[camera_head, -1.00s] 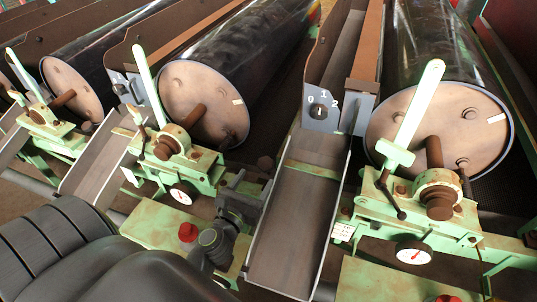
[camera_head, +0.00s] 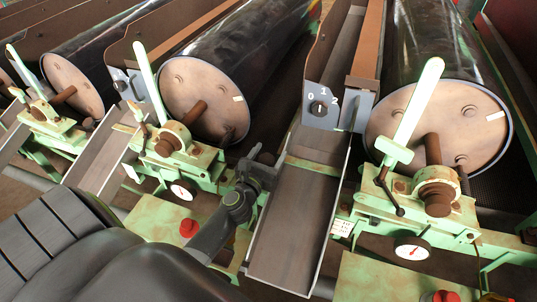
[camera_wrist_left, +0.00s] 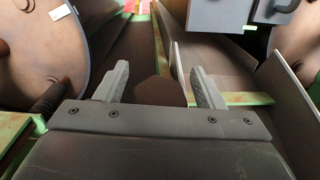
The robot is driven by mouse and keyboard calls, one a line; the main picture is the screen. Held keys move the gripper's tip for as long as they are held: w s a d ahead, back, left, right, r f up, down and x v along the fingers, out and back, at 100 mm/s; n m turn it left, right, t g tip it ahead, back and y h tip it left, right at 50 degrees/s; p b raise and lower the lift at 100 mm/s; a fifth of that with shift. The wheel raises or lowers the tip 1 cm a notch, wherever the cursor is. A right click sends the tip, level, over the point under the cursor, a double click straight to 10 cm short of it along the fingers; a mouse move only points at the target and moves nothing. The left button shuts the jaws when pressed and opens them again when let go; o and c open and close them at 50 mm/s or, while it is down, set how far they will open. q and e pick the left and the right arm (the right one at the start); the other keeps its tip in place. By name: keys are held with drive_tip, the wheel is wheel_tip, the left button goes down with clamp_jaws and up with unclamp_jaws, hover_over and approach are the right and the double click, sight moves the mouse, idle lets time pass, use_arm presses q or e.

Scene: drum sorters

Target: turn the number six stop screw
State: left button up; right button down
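My left gripper (camera_head: 260,165) is beside the upper left edge of the middle chute, right of the middle green drum stand. Its two fingers are spread in the left wrist view (camera_wrist_left: 160,70), with nothing seen clamped between them. A brown, blunt-ended piece (camera_wrist_left: 159,91) shows in the gap between the fingers; I cannot tell whether it is touched. No number six is readable, so I cannot tell which part is the number six stop screw. My right gripper is not in view.
A drum (camera_head: 438,125) stands right, another (camera_head: 205,100) left of centre. The metal chute (camera_head: 295,230) lies beside my left gripper. A switch plate marked 0, 1, 2 (camera_head: 322,110), a red button (camera_head: 189,228) and a dial gauge (camera_head: 412,246) are nearby.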

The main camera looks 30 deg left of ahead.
use_arm(q)
drive_tip(key=c, duration=0.9)
drive_tip(key=shift+o, duration=0.2)
